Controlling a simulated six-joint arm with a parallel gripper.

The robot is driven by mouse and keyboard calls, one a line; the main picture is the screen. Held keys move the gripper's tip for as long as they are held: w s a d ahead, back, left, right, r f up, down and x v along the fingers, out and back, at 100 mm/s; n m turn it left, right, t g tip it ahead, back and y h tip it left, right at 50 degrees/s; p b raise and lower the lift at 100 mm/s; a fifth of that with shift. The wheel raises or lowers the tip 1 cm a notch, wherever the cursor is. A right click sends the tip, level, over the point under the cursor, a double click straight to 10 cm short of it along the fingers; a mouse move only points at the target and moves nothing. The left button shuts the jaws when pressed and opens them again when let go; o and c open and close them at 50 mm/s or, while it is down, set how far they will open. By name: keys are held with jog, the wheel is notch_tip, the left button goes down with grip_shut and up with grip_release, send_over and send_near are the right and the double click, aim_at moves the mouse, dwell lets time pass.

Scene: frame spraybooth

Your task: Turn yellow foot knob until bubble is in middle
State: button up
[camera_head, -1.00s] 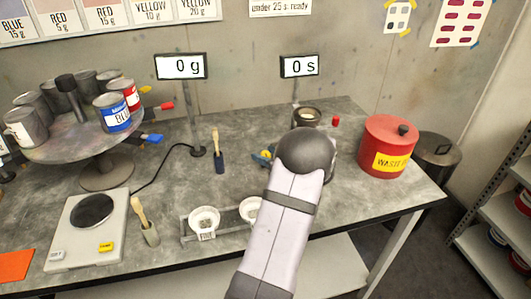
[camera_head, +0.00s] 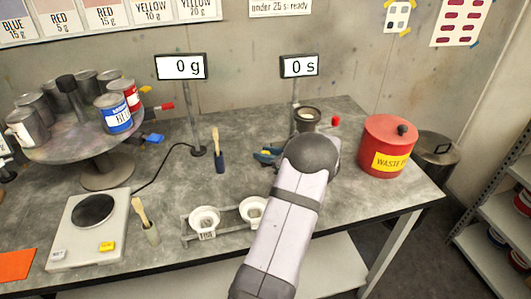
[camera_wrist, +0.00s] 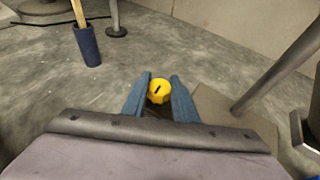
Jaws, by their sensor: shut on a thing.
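The yellow foot knob (camera_wrist: 158,97) shows in the wrist view, with a dark slot-like mark on its top. My gripper (camera_wrist: 160,82) has one blue finger on each side of the knob and is shut on it. A flat plate (camera_wrist: 235,118) lies right of the knob in the wrist view. I cannot make out a bubble in any view.
A dark blue holder with a brush (camera_head: 219,160) stands left of my gripper. Two white cups in a rack (camera_head: 222,236) stand in front. A red waste can (camera_head: 388,146) is at right. In the wrist view a slanting post (camera_wrist: 280,70) rises at right.

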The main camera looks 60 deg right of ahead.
jog(key=shift+r+n+y, duration=0.1)
jog(key=shift+n+y, duration=1.1)
jog(key=shift+y, duration=0.2)
jog(key=o, duration=1)
jog(key=shift+o, duration=0.2)
jog(key=shift+m+h, duration=0.3)
jog(key=shift+h, duration=0.1)
